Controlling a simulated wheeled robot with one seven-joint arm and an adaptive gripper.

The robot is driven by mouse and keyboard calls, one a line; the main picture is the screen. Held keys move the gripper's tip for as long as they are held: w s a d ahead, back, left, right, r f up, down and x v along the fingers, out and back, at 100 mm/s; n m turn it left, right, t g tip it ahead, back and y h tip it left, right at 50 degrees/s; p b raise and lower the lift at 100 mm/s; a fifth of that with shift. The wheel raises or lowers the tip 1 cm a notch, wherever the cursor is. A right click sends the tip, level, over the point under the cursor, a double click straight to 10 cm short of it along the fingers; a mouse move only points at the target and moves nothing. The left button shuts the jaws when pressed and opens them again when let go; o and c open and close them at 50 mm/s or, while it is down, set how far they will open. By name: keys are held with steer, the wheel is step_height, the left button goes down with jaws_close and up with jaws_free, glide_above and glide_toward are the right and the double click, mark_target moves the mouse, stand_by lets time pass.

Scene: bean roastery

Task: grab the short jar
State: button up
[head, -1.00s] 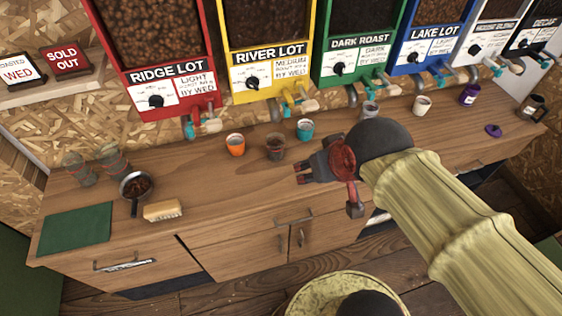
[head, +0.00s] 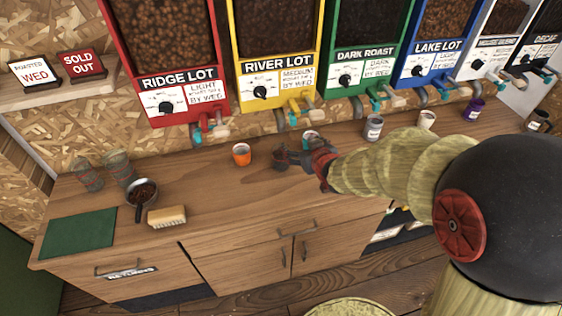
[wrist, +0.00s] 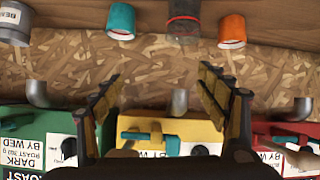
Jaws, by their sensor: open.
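Several small jars stand in a row on the wooden counter; I cannot tell for sure which is the short jar. In the head view they are an orange jar (head: 242,154), a dark see-through jar (head: 280,160), a teal jar (head: 309,136) partly hidden by my gripper, a grey labelled jar (head: 373,127), a cream jar (head: 427,119) and a purple jar (head: 473,109). My gripper (head: 292,157) is open, its fingers overlapping the dark jar's right side in that view. In the wrist view the open fingers (wrist: 160,85) have no jar between them; the orange (wrist: 231,30), dark (wrist: 184,22) and teal (wrist: 121,20) jars lie above.
Bean dispensers with protruding spouts line the back, including the yellow River Lot (head: 276,82) one. At left are two glasses (head: 117,166), a pan of beans (head: 141,192), a brush (head: 167,216) and a green mat (head: 78,233). The counter front (head: 230,210) is clear.

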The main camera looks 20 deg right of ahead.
mark_target(277, 147)
steer(key=w+a+f+y+b, duration=0.1)
steer(key=w+f, duration=0.2)
steer(key=w+a+f+t, duration=0.1)
steer(key=w+a+f, duration=0.1)
steer(key=w+f, duration=0.1)
steer(key=w+a+f+t+y+b, duration=0.1)
steer(key=w+f, duration=0.2)
steer(key=f, duration=0.2)
steer(key=shift+w+a+f+n+y+b, duration=0.1)
steer(key=shift+a+f+n+y+b, duration=0.1)
steer(key=shift+n+y+b, duration=0.15)
steer(key=shift+w, duration=0.25)
steer(key=c, duration=1.5)
steer(key=shift+c, duration=0.3)
steer(key=shift+r, duration=0.15)
